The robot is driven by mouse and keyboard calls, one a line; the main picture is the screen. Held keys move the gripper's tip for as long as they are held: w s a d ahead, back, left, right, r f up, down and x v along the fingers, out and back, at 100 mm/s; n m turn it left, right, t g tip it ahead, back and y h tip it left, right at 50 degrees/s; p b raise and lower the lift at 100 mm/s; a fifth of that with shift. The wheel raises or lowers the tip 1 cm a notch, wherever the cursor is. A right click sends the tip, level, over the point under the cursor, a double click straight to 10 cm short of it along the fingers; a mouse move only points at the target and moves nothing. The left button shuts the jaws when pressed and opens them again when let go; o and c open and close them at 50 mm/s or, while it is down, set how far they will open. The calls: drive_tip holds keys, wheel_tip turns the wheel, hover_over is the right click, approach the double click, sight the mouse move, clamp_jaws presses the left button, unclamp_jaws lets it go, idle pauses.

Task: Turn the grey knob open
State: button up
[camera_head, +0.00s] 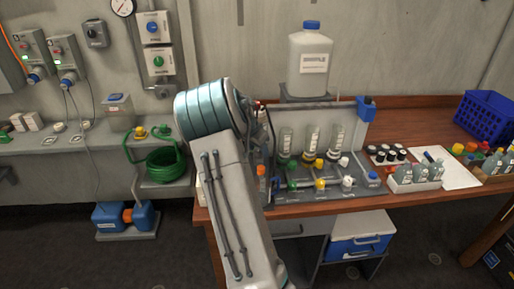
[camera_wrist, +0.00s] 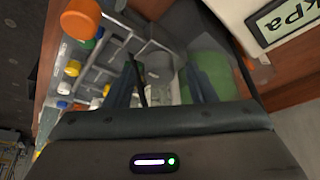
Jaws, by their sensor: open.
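I cannot pick out a grey knob with certainty in either view. The grey valve panel (camera_head: 322,193) stands on the wooden bench, with green (camera_head: 292,184), yellow (camera_head: 320,184) and white (camera_head: 348,181) knobs along its front. My arm covers the panel's left end in the head view. My gripper (camera_wrist: 165,85) is open in the wrist view, its two dark fingers apart. A grey part (camera_wrist: 157,62) and a thin dark rod show between the fingers; I cannot tell whether they touch. An orange knob (camera_wrist: 80,18) is at the upper left there. My gripper is mostly hidden in the head view.
Clear bottles (camera_head: 312,139) stand upside down on the panel, below a large white jug (camera_head: 310,62). A bottle rack (camera_head: 415,185) and a blue basket (camera_head: 487,115) are to the right. A green rounded object (camera_wrist: 208,75) lies close behind the right finger.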

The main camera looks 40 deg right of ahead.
drive_tip(key=c, duration=1)
drive_tip(key=shift+o, duration=0.2)
